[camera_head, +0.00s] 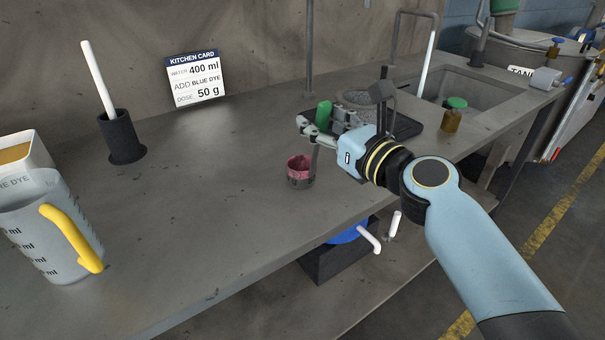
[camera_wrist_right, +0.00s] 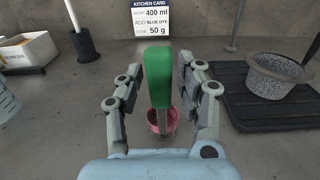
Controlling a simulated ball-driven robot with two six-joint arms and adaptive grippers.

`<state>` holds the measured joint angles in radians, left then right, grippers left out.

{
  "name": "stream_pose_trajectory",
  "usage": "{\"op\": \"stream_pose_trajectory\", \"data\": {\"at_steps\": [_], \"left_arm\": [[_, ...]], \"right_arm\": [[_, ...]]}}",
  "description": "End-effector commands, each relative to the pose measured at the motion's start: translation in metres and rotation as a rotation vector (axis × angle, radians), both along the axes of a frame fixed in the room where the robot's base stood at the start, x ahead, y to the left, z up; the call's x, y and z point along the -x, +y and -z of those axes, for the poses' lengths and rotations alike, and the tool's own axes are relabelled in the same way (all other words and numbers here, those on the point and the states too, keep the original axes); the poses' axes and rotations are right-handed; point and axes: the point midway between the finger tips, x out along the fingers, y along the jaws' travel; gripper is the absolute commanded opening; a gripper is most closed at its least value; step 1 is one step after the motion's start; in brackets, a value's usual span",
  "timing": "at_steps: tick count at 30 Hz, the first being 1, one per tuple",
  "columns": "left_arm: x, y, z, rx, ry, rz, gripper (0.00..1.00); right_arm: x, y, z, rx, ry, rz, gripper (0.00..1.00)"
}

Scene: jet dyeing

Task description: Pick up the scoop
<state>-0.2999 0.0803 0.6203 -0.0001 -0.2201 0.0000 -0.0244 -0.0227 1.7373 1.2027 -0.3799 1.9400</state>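The scoop shows a green handle (camera_head: 323,115), which also stands upright in the middle of the right wrist view (camera_wrist_right: 157,78). A thin grey shaft runs down from it to a small dark cup with a pinkish-red inside (camera_head: 300,172), and the cup shows pink in the right wrist view (camera_wrist_right: 163,121). The scoop's lower end is hidden. My right gripper (camera_head: 320,118) is open, with one finger on each side of the green handle. The handle is between the fingers, with no clear grip on it. My left gripper is not in view.
A dark tray (camera_head: 408,128) lies behind the gripper; a speckled bowl (camera_wrist_right: 275,75) stands on it. A green-capped brown bottle (camera_head: 453,115) and sink (camera_head: 470,88) are right. A dark holder (camera_head: 122,140) and a yellow-handled jug (camera_head: 50,235) stand left. The counter between is clear.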

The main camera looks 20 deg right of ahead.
Motion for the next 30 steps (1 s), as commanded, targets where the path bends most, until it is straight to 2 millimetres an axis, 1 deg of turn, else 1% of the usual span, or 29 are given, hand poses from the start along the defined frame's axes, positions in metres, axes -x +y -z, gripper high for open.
{"op": "stream_pose_trajectory", "data": {"at_steps": [1, 6, 8, 30], "left_arm": [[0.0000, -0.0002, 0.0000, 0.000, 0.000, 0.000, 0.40], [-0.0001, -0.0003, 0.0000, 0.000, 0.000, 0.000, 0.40], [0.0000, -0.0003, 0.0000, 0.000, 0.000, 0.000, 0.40], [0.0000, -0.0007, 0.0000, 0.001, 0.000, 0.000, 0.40]], "right_arm": [[0.0001, -0.0001, 0.0000, 0.000, 0.000, 0.000, 0.28], [0.0002, -0.0002, 0.0000, 0.000, 0.000, 0.000, 0.06], [0.0002, -0.0002, 0.0000, 0.000, 0.000, 0.000, 0.00], [0.0002, -0.0002, -0.0004, 0.000, -0.001, 0.000, 0.00]]}}
